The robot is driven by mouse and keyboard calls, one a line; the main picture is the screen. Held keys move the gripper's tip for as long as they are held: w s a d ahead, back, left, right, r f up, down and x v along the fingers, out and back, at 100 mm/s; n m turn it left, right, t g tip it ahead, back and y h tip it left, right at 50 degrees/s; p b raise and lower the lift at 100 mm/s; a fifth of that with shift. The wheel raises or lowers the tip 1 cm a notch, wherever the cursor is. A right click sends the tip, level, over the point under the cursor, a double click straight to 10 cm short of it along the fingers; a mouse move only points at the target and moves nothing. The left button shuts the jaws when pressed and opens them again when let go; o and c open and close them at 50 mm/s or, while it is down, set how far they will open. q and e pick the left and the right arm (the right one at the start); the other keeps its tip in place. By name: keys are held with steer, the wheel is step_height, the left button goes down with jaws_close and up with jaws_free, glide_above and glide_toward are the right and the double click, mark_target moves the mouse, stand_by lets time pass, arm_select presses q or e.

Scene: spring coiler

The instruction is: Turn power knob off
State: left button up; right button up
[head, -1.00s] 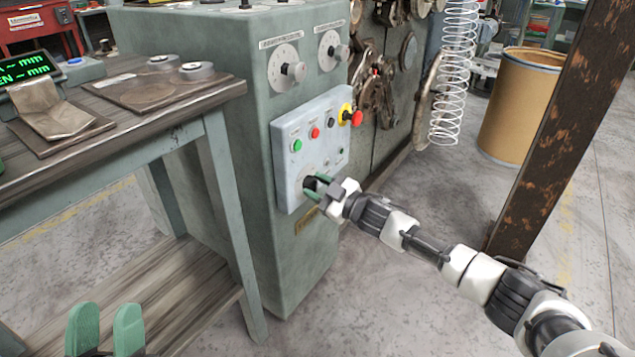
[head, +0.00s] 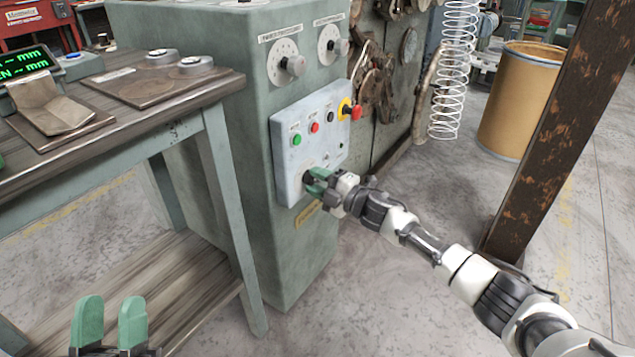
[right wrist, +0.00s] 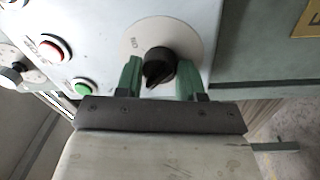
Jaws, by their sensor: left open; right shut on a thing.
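The power knob (right wrist: 158,66) is a small black rotary knob on a round pale dial plate (right wrist: 185,40) in the right wrist view. A small marking that seems to read ON is at the plate's left. My right gripper (right wrist: 158,78) has one green finger on each side of the knob and is shut on it. In the head view, my right gripper (head: 316,180) is at the lower part of the grey control panel (head: 290,170), and it mostly hides the knob. My left gripper (head: 110,315) is open and empty at the bottom left, away from the panel.
Green (head: 297,140) and red (head: 314,127) buttons and a red emergency stop (head: 355,112) sit above the knob. A workbench (head: 190,95) stands left of the machine cabinet (head: 235,120). A rusty post (head: 545,130) stands at right. The floor between is clear.

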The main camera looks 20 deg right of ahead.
arm_select(q)
steer(key=shift+s+r+h, duration=0.15)
steer(key=shift+r+h, duration=0.1)
steer(key=shift+h, duration=0.05)
arm_select(e)
steer(key=shift+n, duration=0.4)
arm_select(q)
steer(key=shift+d, duration=0.1)
arm_select(e)
steer(key=o, duration=0.9)
arm_select(q)
steer(key=shift+f, duration=0.1)
arm_select(e)
steer(key=shift+s, duration=0.1)
arm_select(q)
steer(key=w+f+g+y+p, duration=0.2)
steer(key=w+f+g, duration=0.1)
steer(key=f+g, duration=0.3)
steer(key=shift+a+f+y, duration=0.15)
steer(key=shift+a+y, duration=0.1)
steer(key=shift+y, duration=0.05)
arm_select(e)
steer(key=shift+v, duration=5.35)
arm_select(q)
steer(key=shift+w, duration=0.1)
